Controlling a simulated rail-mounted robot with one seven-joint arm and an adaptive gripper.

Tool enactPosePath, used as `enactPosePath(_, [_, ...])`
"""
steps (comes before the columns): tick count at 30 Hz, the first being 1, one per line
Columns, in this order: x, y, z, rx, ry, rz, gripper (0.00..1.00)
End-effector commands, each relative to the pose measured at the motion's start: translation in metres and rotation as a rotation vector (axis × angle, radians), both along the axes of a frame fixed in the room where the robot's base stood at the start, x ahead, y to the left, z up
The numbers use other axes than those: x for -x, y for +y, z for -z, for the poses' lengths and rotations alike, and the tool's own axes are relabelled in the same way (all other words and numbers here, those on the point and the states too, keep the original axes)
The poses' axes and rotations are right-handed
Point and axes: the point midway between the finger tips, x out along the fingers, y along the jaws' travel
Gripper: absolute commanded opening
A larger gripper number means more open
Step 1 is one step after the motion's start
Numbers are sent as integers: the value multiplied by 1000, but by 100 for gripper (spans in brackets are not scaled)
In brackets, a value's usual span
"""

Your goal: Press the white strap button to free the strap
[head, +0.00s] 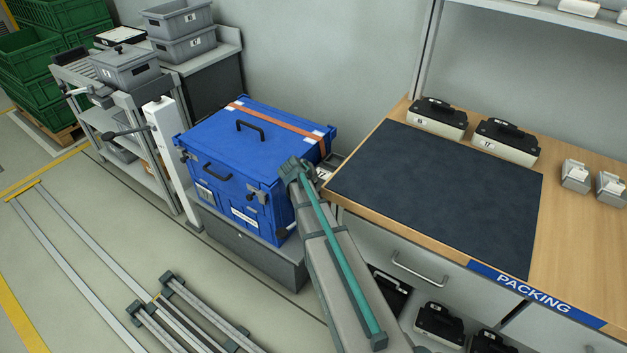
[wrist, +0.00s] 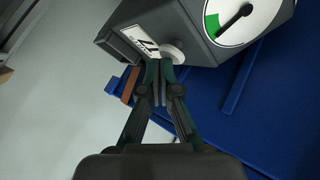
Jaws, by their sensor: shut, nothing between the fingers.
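The white strap button (wrist: 173,52) is a round knob on the face of a grey box (wrist: 152,18) marked 17, in the wrist view. My gripper (wrist: 159,64) is shut and empty, its fingertips at the button's lower left edge; I cannot tell whether they touch it. The orange strap (wrist: 131,86) shows left of the fingers in the wrist view and lies across the lid of the blue case (head: 236,140) in the head view. In the head view my arm hides the fingers and the button; only part of the grey box (head: 325,171) shows.
A dial (wrist: 240,18) on the grey box has a green sector and a black pointer with one end near the green. The packing bench (head: 332,196) with a dark mat (head: 440,190) stands right of the case. A white post (head: 166,150) stands at its left.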

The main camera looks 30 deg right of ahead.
Motion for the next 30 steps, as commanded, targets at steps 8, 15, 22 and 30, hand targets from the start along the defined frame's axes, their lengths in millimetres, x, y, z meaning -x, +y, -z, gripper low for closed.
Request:
enactPosePath(8, [0, 0, 4, 0, 1, 1, 0])
enactPosePath(15, [0, 0, 7, 0, 1, 1, 0])
enactPosePath(22, [0, 0, 8, 0, 1, 1, 0])
enactPosePath(30, [0, 0, 7, 0, 2, 1, 0])
